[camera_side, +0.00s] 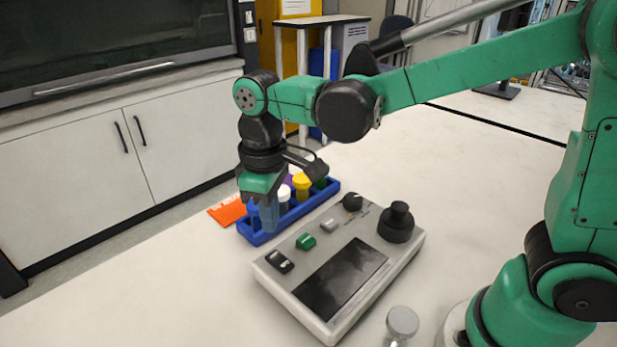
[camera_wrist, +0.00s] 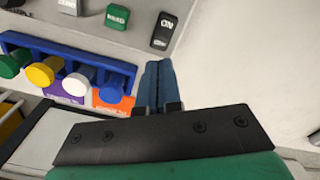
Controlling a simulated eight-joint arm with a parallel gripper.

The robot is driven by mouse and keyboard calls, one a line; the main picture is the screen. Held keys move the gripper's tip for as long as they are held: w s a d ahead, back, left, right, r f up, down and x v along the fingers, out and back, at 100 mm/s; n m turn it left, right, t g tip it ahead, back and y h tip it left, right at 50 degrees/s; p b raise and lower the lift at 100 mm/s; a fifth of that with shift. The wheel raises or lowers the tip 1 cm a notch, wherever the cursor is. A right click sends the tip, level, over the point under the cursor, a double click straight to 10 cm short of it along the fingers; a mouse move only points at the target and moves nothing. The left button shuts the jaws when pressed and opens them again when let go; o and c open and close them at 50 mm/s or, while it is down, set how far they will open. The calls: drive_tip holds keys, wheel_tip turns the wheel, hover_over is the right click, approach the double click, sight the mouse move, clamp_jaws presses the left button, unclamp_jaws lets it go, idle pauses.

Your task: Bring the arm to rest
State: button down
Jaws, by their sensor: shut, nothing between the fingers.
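My gripper (camera_side: 268,222) points down over the near left end of the blue rack (camera_side: 323,197) in the side view. In the wrist view its two blue-grey fingers (camera_wrist: 158,75) lie together with nothing between them. The rack (camera_wrist: 22,38) is beside them there, with green, yellow (camera_wrist: 42,73), white (camera_wrist: 77,84) and blue (camera_wrist: 113,91) caps in a row. In the side view the yellow cap (camera_side: 302,181) and the white cap (camera_side: 284,192) show, while my gripper hides part of the rack's near end. My green arm reaches in from the right, bent at the elbow.
A grey console (camera_side: 330,318) with a dark screen, buttons and a black knob stands right of the rack. A silver-capped vessel (camera_side: 402,322) stands at the front. An orange card (camera_side: 228,209) lies left of the rack. The bench behind the console is clear.

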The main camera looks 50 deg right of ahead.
drive_tip(key=shift+r, duration=0.65)
drive_tip(key=shift+s+d+r, duration=0.1)
drive_tip(key=shift+d, duration=0.15)
drive_tip(key=s+d+m+t, duration=0.4)
drive_tip(key=d+m+t, duration=0.2)
drive_tip(key=d, duration=0.3)
drive_tip(key=shift+s+d+r+t, duration=0.3)
drive_tip(key=shift+d+t, duration=0.1)
drive_tip(key=shift+t, duration=0.2)
drive_tip(key=w+a+r+n+g, duration=0.1)
drive_tip(key=a+r+n+g, duration=0.2)
drive_tip(key=n, duration=0.6)
drive_tip(key=w+a+r+n+g, duration=0.2)
drive_tip(key=a+r+n+g, duration=0.1)
drive_tip(key=a+n, duration=0.4)
drive_tip(key=shift+r+n+g, duration=0.2)
drive_tip(key=shift+n+g, duration=0.6)
drive_tip(key=shift+n, duration=0.2)
